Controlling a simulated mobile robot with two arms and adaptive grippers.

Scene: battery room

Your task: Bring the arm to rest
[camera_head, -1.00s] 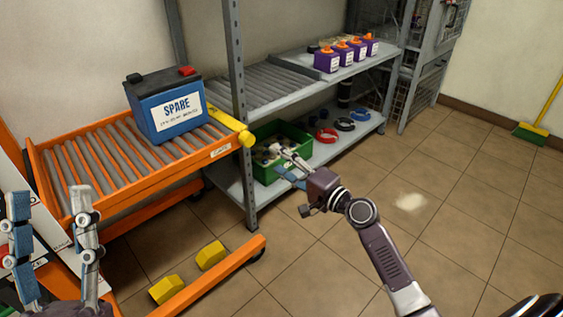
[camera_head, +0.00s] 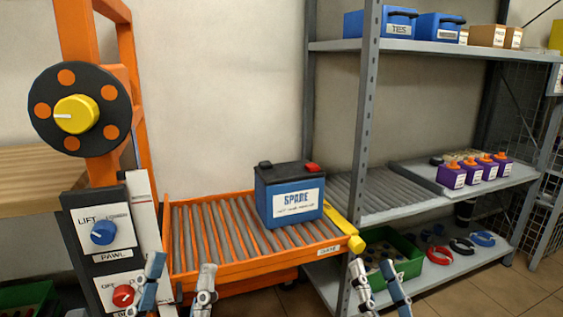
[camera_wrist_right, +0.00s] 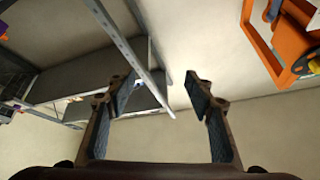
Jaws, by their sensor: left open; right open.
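My left gripper (camera_head: 178,284) shows at the bottom of the head view, fingers pointing up and apart, with nothing between them. It is in front of the orange roller cart (camera_head: 190,270). My right gripper (camera_head: 378,284) also shows at the bottom of the head view, fingers up, in front of the shelf post. In the right wrist view, the fingers of my right gripper (camera_wrist_right: 160,85) stand wide apart and empty, with wall and shelving behind them. The rest of both arms is out of the head view.
A blue SPARE battery (camera_head: 290,193) sits on the cart's rollers. A yellow bar (camera_head: 345,230) lies at the cart's right end. The grey shelf (camera_head: 400,205) stands to the right, with a green bin (camera_head: 405,262) below. A lift control panel (camera_head: 105,235) stands at left.

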